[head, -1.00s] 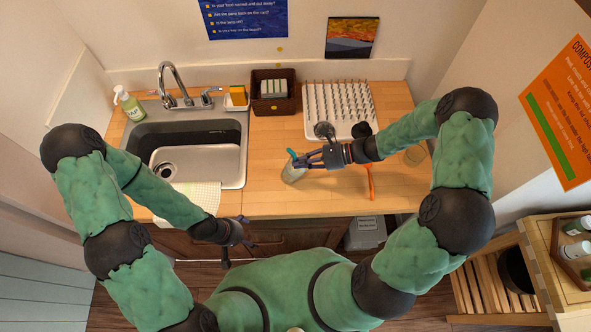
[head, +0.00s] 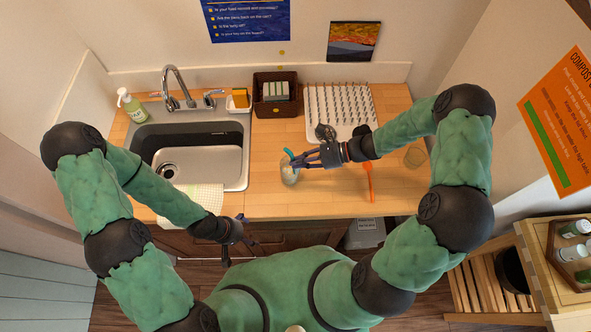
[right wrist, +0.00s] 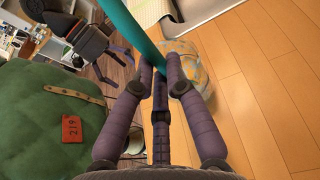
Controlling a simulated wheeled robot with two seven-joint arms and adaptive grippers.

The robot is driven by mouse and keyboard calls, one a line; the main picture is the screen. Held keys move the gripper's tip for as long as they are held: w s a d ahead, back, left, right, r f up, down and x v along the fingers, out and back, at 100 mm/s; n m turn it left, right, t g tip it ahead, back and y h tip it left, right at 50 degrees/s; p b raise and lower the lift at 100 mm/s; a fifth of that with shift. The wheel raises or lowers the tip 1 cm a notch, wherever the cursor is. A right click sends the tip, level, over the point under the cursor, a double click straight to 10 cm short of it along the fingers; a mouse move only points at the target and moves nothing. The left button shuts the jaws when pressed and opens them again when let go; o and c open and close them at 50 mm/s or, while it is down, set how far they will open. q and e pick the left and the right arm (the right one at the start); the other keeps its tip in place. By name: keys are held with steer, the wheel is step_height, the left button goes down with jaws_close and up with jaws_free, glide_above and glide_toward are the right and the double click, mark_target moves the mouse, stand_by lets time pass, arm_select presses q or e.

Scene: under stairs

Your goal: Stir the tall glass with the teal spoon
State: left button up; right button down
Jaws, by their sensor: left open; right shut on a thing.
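The teal spoon (head: 289,154) is gripped near its handle by my right gripper (head: 302,161), above the tall glass. In the right wrist view the teal handle (right wrist: 146,32) runs down between the shut fingers (right wrist: 160,78); its lower end is hidden there. The tall clear glass (head: 289,175) stands on the wooden counter below the spoon, and it shows blurred behind the fingers in the right wrist view (right wrist: 186,60). I cannot tell how deep the spoon reaches into it. My left gripper (head: 241,236) is open and empty, low in front of the counter.
An orange utensil (head: 369,182) lies right of the glass. A pegged drying rack (head: 340,130) and a dark basket (head: 275,94) are behind. The sink (head: 190,150) is on the left, with a cloth (head: 203,197) at its front.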

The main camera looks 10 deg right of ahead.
mark_target(293, 157)
step_height(293, 157, up, 4)
steer(key=shift+a+f+p, duration=0.1)
steer(key=shift+f+p, duration=0.1)
steer(key=shift+p, duration=0.9)
arm_select(q)
step_height(293, 157, up, 7)
steer(key=p, duration=0.4)
steer(key=shift+f, duration=0.15)
arm_select(e)
steer(key=shift+w+a+r, duration=0.1)
steer(key=shift+a+r, duration=0.15)
steer(key=shift+r, duration=1.15)
steer(key=shift+w+a+r, duration=0.1)
steer(key=shift+a+r, duration=0.1)
steer(key=shift+r, duration=1.15)
arm_select(q)
steer(key=shift+d, duration=0.1)
step_height(293, 157, up, 3)
steer(key=p, duration=0.3)
arm_select(e)
step_height(293, 157, up, 4)
